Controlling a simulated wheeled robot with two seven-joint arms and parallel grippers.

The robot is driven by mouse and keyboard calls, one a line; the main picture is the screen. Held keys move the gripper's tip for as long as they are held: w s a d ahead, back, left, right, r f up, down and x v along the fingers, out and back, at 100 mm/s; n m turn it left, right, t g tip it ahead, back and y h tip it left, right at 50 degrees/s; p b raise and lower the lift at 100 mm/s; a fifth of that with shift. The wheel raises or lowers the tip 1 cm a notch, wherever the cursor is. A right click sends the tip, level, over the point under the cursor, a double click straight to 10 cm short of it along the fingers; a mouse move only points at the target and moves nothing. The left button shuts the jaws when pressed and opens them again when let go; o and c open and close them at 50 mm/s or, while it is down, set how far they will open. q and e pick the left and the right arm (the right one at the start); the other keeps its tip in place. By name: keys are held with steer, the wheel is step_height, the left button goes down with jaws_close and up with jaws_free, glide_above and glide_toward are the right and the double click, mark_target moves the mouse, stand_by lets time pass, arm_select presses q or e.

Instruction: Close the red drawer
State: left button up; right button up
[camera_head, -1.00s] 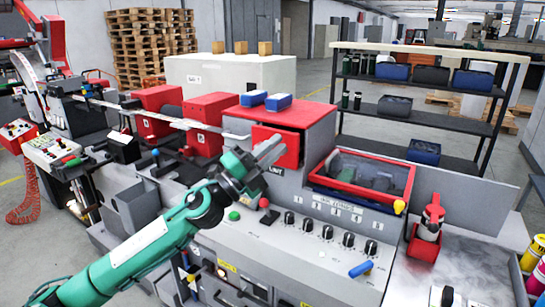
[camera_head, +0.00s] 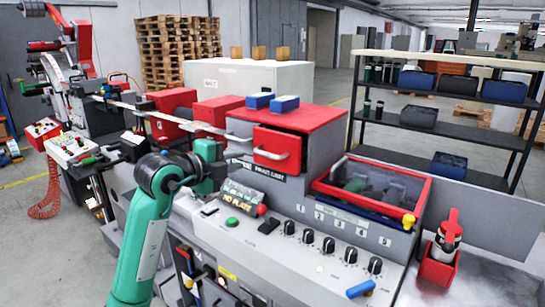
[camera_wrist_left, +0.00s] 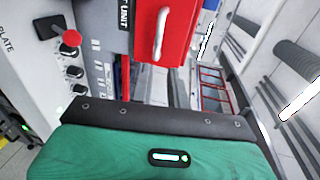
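The red drawer (camera_head: 290,139) sits under the red top of the grey cabinet. It stands partly open: its front juts out and a dark gap shows above it. Its pale bar handle (camera_head: 270,154) is clear of any gripper. The drawer also shows at the top of the left wrist view (camera_wrist_left: 178,22), with its handle (camera_wrist_left: 161,34). My left gripper (camera_head: 208,172) is left of the drawer, apart from it, above the control panel. Its fingers cannot be made out in either view. My right gripper is out of view.
Two blue boxes (camera_head: 285,104) lie on the cabinet's red top. A red-rimmed bin (camera_head: 424,196) stands right of the drawer. The panel below has several black knobs (camera_head: 328,245) and a red-topped stick (camera_head: 261,210). A black shelf (camera_head: 430,126) stands behind.

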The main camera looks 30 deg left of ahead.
mark_target(266, 154)
arm_select(q)
steer(key=shift+n, duration=0.3)
steer(key=p+x, duration=0.1)
steer(key=x, duration=0.3)
steer(key=p+x, duration=0.2)
steer(key=x, duration=0.2)
steer(key=a+p+x, duration=0.1)
steer(key=x, duration=0.3)
steer(key=shift+w+f+p, duration=0.25)
steer(key=shift+p, duration=0.1)
steer(key=shift+w+d+f, duration=0.1)
steer(key=shift+w+f, duration=0.1)
steer(key=shift+w, duration=0.35)
jaws_close()
